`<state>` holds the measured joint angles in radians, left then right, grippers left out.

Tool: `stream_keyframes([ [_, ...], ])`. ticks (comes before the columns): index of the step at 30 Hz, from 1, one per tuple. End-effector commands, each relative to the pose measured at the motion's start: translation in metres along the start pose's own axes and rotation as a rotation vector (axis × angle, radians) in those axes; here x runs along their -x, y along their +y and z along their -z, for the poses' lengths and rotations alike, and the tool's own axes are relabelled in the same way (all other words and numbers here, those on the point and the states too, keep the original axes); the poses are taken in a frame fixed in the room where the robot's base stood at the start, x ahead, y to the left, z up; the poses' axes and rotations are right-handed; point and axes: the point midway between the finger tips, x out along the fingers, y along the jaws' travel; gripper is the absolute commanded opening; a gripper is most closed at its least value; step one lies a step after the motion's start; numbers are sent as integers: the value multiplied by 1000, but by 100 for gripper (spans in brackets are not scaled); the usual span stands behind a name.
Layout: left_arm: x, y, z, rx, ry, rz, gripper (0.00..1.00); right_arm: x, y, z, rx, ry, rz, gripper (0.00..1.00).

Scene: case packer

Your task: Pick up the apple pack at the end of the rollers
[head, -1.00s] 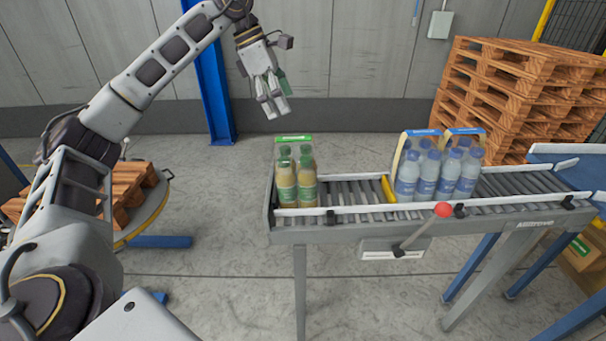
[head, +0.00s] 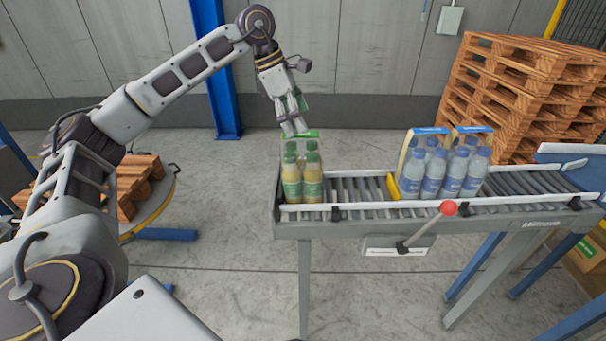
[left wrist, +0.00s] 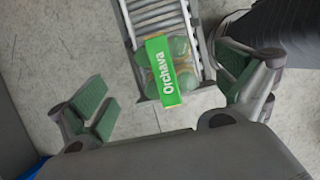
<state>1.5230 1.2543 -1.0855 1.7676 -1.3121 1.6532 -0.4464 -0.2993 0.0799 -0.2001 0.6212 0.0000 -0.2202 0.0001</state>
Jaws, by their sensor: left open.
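The apple pack (head: 302,178) is a group of pale yellow-green bottles with green caps and a green top strip. It stands upright at the left end of the roller conveyor (head: 345,190). In the left wrist view, its green strip (left wrist: 161,70) reads "Orchava" and lies between and beyond the two finger pads. My left gripper (head: 294,130) is open and empty, just above and behind the pack; it also shows in the left wrist view (left wrist: 166,95) with green pads spread wide. Whether a finger touches the strip I cannot tell. My right gripper is not in view.
Blue-labelled bottle packs (head: 442,170) stand farther right on the rollers, behind a yellow stop bar (head: 393,187). A lever with a red knob (head: 448,208) sticks up at the front. Wooden pallets (head: 520,95) are stacked at the back right.

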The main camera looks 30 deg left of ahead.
Motion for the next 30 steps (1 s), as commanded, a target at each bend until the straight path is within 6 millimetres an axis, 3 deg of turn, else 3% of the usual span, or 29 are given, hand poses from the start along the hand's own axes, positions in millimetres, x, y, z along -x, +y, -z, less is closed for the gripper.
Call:
stream_keyframes([
  [7,-24,0,0,0,1,1,100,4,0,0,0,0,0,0],
  [23,-30,0,0,0,1,1,100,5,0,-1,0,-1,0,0],
  [30,-46,-2,-1,-1,2,1,100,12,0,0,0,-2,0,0],
])
